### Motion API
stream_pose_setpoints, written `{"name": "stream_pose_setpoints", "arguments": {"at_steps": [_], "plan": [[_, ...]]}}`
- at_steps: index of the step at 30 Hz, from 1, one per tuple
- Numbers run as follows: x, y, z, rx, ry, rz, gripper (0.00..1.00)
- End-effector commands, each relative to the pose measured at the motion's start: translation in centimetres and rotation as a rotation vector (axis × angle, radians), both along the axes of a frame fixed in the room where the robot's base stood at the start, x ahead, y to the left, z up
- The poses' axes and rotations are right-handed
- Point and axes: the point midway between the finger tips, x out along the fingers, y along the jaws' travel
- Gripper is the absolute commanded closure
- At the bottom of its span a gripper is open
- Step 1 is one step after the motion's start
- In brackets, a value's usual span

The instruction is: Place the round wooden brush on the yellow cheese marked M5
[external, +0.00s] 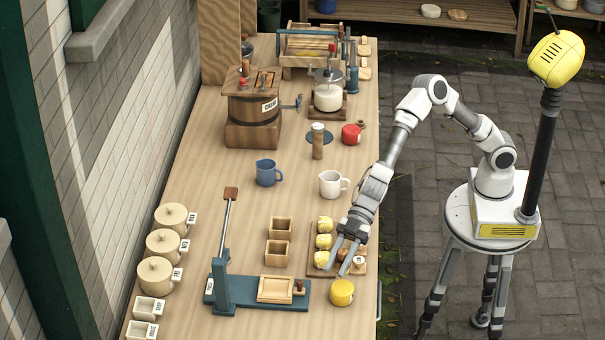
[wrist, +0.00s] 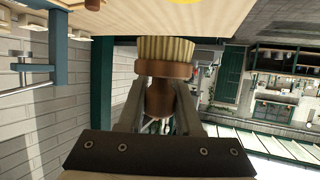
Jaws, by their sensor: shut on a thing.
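My gripper (external: 343,260) is shut on the round wooden brush (wrist: 166,49). In the wrist view the brush's brown handle sits between the two fingers, and its pale ribbed bristle end points away from them. In the external view the brush is hard to make out at the fingers. The yellow cheese (external: 342,292) stands near the table's right edge, just below my fingers in the picture. Its mark cannot be read. A sliver of yellow (wrist: 183,2) shows at the top edge of the wrist view.
Several pale yellow lumps (external: 324,241) sit on a wooden board beside my gripper. A blue-based lever press (external: 235,285) stands to the left, near two small wooden boxes (external: 278,253). A white mug (external: 331,184) and blue jug (external: 267,173) stand farther back. The table's left middle is clear.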

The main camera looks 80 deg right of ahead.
Motion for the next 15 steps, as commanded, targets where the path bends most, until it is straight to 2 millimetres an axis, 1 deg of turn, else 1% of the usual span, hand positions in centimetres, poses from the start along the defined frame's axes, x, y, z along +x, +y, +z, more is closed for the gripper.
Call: {"name": "stream_pose_setpoints", "arguments": {"at_steps": [1,3,8,11,15], "plan": [[-0.3,0.7,-0.6,0.0,-0.001,0.003,1.0],[-0.3,1.2,-0.9,0.0,-0.001,0.0,1.0],[-0.5,1.7,-1.3,0.0,0.0,-0.001,1.0],[-0.5,1.7,-2.4,-0.002,0.001,0.0,1.0],[-0.5,1.7,-4.6,-0.001,0.002,0.0,1.0]]}}
